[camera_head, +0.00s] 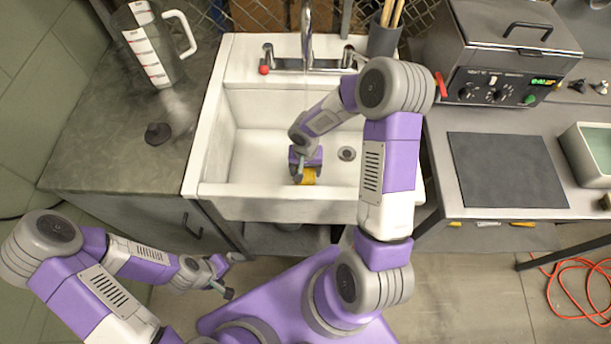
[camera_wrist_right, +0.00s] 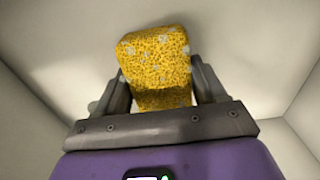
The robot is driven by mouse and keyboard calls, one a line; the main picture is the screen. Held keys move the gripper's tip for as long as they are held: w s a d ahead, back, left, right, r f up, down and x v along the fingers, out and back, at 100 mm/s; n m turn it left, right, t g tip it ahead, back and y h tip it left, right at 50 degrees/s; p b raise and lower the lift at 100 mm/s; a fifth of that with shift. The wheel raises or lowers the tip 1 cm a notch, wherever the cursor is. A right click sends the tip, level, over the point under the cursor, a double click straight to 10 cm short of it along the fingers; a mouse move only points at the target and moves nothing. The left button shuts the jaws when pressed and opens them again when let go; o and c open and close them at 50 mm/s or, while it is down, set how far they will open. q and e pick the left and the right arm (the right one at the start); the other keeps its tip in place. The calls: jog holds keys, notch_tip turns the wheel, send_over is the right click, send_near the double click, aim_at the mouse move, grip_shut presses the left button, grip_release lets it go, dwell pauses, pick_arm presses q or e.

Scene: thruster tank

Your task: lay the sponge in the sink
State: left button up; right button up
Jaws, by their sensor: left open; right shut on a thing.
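The yellow sponge (camera_head: 309,176) is held inside the white sink (camera_head: 255,150), low in the basin. My right gripper (camera_head: 302,176) reaches down into the sink and is shut on the sponge. In the right wrist view the porous sponge (camera_wrist_right: 155,62) sits between both fingers of the gripper (camera_wrist_right: 163,92), with pale sink walls around it. I cannot tell whether the sponge touches the sink floor. My left gripper (camera_head: 231,275) is open and empty, in front of the counter, left of the sink.
A faucet (camera_head: 306,40) stands at the back of the sink, and a drain (camera_head: 346,154) lies right of the sponge. A clear measuring jug (camera_head: 155,45) and a dark stopper-like piece (camera_head: 158,133) are on the left counter. A control box (camera_head: 500,60) and a dark mat (camera_head: 507,170) are on the right.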

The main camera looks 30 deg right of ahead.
aim_at(306, 175)
notch_tip(306, 175, down, 4)
jog(key=shift+r+b, duration=0.1)
jog(key=shift+b, duration=0.6)
jog(key=shift+r, duration=0.1)
jog(key=shift+f, duration=0.2)
jog(key=o, duration=1.1)
jog(key=shift+r, duration=0.1)
jog(key=shift+r, duration=0.2)
notch_tip(306, 175, up, 12)
jog(key=p, duration=0.4)
jog(key=shift+f, duration=0.1)
